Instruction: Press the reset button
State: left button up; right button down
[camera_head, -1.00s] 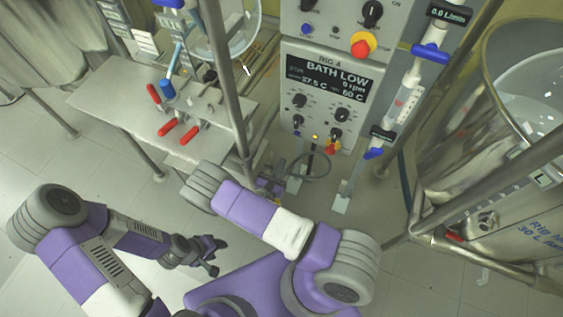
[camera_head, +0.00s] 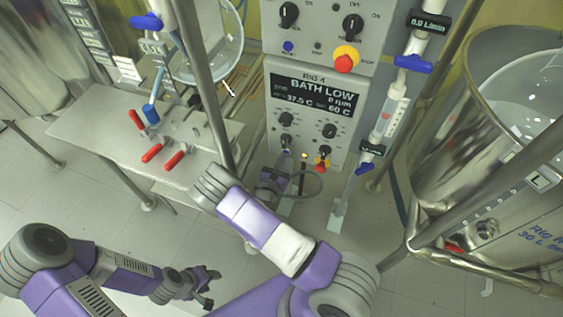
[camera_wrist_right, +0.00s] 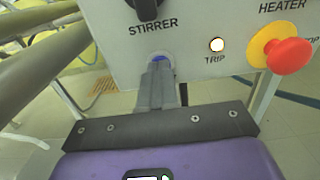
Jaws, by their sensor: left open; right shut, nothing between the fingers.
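The blue button (camera_wrist_right: 160,58), which I take to be the reset button, is on the lower panel below the stirrer knob (camera_wrist_right: 146,8). Its label is hidden. In the right wrist view my right gripper (camera_wrist_right: 161,70) is shut and empty, its fingertips right at the button and covering most of it. I cannot tell whether they touch or press it. In the head view my right gripper (camera_head: 284,160) is at the panel's lower left edge. The trip light (camera_wrist_right: 216,45) beside the button glows. My left gripper (camera_head: 207,286) is open and empty, low over the floor.
A red emergency knob with a yellow collar (camera_wrist_right: 288,55) sits right of the trip light. The upper panel has another blue button (camera_head: 288,46) and red knob (camera_head: 346,60). A metal post (camera_head: 208,90) stands left of the panels, a steel vessel (camera_head: 485,190) right.

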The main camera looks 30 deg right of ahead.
jog(key=shift+d, duration=0.1)
jog(key=shift+p+x, duration=0.3)
jog(key=shift+x, duration=0.5)
jog(key=shift+r, duration=0.2)
jog(key=p+v, duration=0.3)
jog(key=v, duration=1.1)
jog(key=shift+s+a+f, duration=0.15)
jog(key=shift+a+f, duration=0.1)
